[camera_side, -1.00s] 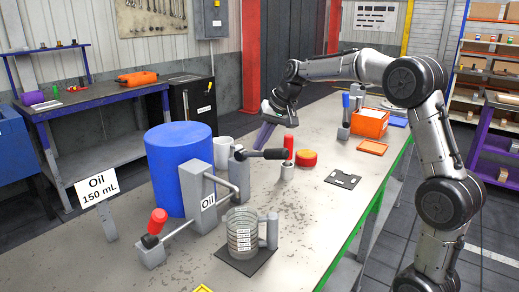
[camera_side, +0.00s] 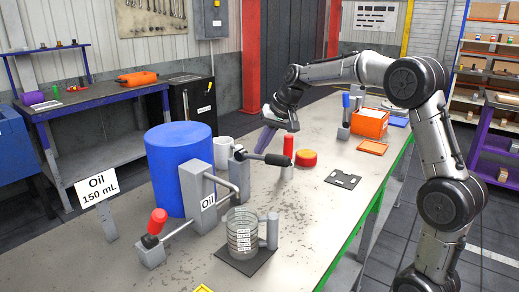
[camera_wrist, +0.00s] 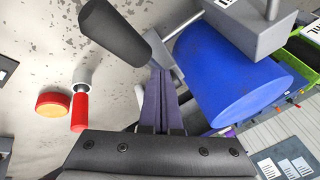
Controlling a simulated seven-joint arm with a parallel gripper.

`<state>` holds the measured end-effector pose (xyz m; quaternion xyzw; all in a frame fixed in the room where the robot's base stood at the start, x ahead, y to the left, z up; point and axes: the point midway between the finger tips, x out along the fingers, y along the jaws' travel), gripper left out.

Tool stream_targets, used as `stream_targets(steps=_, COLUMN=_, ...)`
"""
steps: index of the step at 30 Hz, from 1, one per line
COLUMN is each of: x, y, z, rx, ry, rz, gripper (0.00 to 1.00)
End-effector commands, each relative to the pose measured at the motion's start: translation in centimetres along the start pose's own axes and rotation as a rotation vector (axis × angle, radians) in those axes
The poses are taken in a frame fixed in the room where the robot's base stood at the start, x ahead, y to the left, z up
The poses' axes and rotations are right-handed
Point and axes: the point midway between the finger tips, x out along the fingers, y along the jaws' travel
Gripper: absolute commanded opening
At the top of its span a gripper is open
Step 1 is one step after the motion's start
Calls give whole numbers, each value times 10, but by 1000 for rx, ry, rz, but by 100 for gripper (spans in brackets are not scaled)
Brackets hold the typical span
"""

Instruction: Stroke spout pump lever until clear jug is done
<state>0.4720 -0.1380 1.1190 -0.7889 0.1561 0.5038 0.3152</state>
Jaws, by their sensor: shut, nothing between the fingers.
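The spout pump is a grey block marked "Oil" (camera_side: 203,205) with a spout, beside a blue drum (camera_side: 180,165). Its pump lever (camera_side: 265,157) has a black grip, which also shows large in the wrist view (camera_wrist: 115,32). The clear jug (camera_side: 242,235), with marked bands, stands on a dark pad below the spout; I cannot make out any oil level. My gripper (camera_side: 262,148) is shut and empty, its purple fingers pointing down at the lever. In the wrist view the shut fingertips (camera_wrist: 160,72) are close to the lever; contact is unclear. A sign (camera_side: 97,187) reads "Oil 150 mL".
A red cylinder in a cup (camera_side: 288,150), a red-orange round piece (camera_side: 306,158) and a white mug (camera_side: 223,147) are near the gripper. An orange bin (camera_side: 370,122) is farther back. The front right bench is clear.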

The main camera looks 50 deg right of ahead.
Motion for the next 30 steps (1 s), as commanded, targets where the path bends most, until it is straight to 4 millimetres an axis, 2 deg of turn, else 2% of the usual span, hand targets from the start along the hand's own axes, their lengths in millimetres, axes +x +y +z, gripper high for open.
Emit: stream_targets(steps=30, x=8, y=6, z=6, rx=1, ry=-1, rz=1, gripper=0)
